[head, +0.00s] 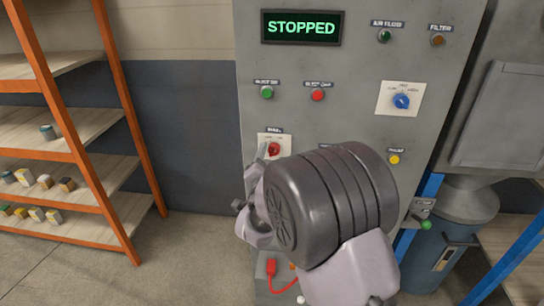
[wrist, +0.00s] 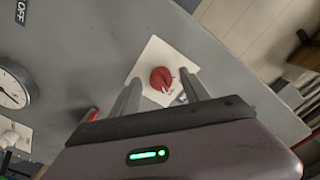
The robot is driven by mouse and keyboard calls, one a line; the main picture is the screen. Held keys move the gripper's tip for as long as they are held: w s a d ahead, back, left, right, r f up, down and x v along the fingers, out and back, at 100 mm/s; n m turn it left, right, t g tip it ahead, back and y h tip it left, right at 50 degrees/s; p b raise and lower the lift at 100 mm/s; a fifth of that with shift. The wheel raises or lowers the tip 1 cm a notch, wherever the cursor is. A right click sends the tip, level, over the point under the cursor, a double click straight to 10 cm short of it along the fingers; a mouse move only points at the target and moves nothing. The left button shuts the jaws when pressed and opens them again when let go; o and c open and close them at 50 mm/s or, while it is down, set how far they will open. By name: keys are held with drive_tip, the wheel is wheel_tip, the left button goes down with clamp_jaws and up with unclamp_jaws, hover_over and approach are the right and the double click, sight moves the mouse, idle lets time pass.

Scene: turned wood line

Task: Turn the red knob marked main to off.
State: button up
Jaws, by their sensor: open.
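The red knob (head: 274,149) sits on a white plate (head: 262,141) on the grey panel, under a small label too blurred to read surely. It also shows in the wrist view as a red knob (wrist: 161,79) on its white plate (wrist: 149,57). The marks around the knob are too small to read, so I cannot tell its setting. My gripper (head: 257,166) is open and empty, facing the panel close to the knob. In the wrist view the knob appears between the two fingers. I cannot tell whether they touch it. My wrist hides the panel to the lower right.
A display (head: 301,28) reads STOPPED. A green button (head: 267,92), a red button (head: 317,95), a blue knob (head: 401,101) and a yellow button (head: 394,159) are on the panel. A gauge (wrist: 12,92) shows in the wrist view. An orange shelf rack (head: 128,130) stands left, with clear floor between.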

drive_tip(key=shift+w, duration=0.3)
clamp_jaws()
